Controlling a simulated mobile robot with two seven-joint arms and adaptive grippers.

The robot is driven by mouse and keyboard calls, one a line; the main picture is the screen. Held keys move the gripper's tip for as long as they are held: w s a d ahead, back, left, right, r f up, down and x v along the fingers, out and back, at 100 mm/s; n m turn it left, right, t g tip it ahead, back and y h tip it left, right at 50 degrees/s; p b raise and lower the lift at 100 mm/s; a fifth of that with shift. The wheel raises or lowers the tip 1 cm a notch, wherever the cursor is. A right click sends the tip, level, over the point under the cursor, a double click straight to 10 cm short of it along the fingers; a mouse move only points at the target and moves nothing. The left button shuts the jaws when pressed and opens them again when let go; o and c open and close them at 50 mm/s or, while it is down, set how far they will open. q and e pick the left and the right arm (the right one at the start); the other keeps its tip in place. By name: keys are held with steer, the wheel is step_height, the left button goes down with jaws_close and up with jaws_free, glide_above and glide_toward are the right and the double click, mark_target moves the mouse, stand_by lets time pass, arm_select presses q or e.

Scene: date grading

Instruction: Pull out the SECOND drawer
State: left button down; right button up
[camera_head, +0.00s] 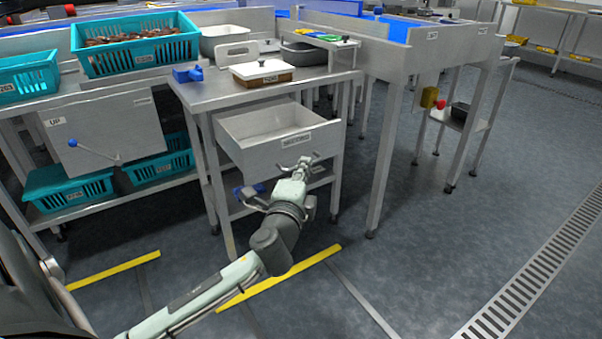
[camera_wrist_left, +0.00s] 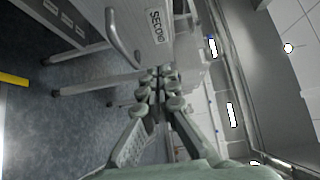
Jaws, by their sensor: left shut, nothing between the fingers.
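The SECOND drawer (camera_head: 252,157) is a grey metal drawer under the steel table, with a label reading SECOND on its front. It stands pulled out, and its empty-looking inside shows from above. My left gripper (camera_head: 303,163) is at the lower right of the drawer front, just below the label. In the left wrist view the drawer front (camera_wrist_left: 147,14) and its bar handle (camera_wrist_left: 122,40) show ahead. My left gripper (camera_wrist_left: 158,76) is shut and empty there, with the handle to the left of its fingertips, not between them. My right gripper is not in view.
The steel table (camera_head: 215,92) above holds a brown, white-lidded box (camera_head: 262,73) and a blue item (camera_head: 187,74). A teal crate of dates (camera_head: 135,62) stands at the left. Table legs flank the drawer. The floor in front is clear, with yellow lines.

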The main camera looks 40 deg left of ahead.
mark_target(289, 144)
arm_select(q)
steer(key=w+a, duration=0.1)
steer(key=w, duration=0.1)
steer(key=w+a, duration=0.1)
steer(key=a, duration=0.1)
steer(key=w+a, duration=0.1)
steer(key=w, duration=0.1)
steer(key=shift+w+a, duration=0.25)
steer(key=shift+w, duration=0.1)
steer(key=shift+w+a, duration=0.2)
steer(key=shift+a, duration=0.3)
steer(key=shift+a, duration=0.15)
steer(key=a, duration=0.1)
steer(key=w+a, duration=0.1)
steer(key=a, duration=0.1)
steer(key=shift+w+a, duration=0.35)
steer(key=shift+a, duration=0.05)
steer(key=shift+d, duration=0.1)
